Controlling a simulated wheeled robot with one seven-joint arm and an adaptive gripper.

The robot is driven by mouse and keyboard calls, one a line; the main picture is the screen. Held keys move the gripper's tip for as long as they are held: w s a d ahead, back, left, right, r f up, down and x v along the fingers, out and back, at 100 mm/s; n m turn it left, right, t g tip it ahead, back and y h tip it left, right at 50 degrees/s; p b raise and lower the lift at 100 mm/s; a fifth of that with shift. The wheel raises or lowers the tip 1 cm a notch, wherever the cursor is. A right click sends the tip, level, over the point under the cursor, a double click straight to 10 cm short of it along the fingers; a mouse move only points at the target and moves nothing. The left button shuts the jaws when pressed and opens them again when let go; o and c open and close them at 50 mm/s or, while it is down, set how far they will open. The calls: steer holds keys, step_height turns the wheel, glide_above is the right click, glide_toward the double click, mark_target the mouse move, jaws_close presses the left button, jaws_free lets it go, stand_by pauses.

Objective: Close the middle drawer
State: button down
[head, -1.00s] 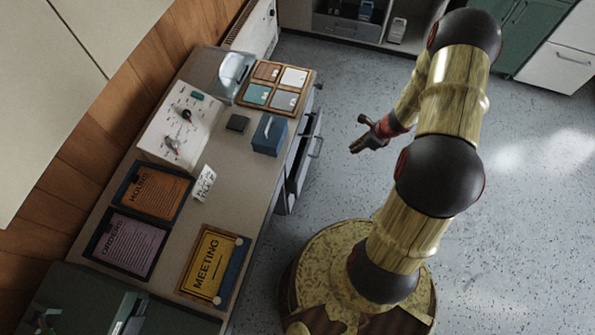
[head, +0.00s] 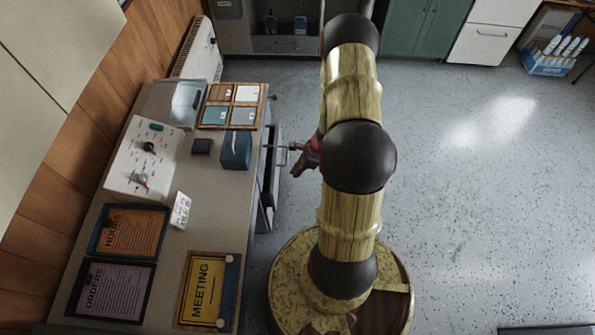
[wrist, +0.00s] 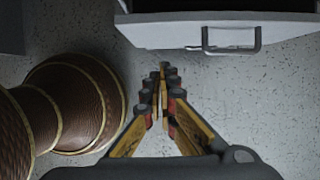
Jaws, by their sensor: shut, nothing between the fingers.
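A pulled-out grey drawer (head: 276,178) sticks out from the right side of the desk in the head view. Its dark inside shows from above; which level it is cannot be told there. In the wrist view a pale drawer front (wrist: 165,33) with a grey bar handle (wrist: 231,47) lies at the top, with a dark opening behind it. My gripper (head: 294,160) is just right of the drawer in the head view. In the wrist view its fingertips (wrist: 163,72) are together and empty, below and left of the handle, seemingly apart from the front.
The desk (head: 225,190) carries a blue box (head: 235,150), a control panel (head: 143,160), framed signs and a tray of coloured cards (head: 230,106). Green cabinets (head: 425,25) stand at the back. The speckled floor (head: 480,190) to the right is clear.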

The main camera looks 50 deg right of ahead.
steer(key=w+a+f+b, duration=0.2)
steer(key=w+a+f, duration=0.1)
steer(key=w+f, duration=0.1)
steer(key=shift+w+a+f, duration=0.15)
steer(key=shift+a, duration=0.25)
steer(key=shift+w+b, duration=0.1)
steer(key=shift+b, duration=0.2)
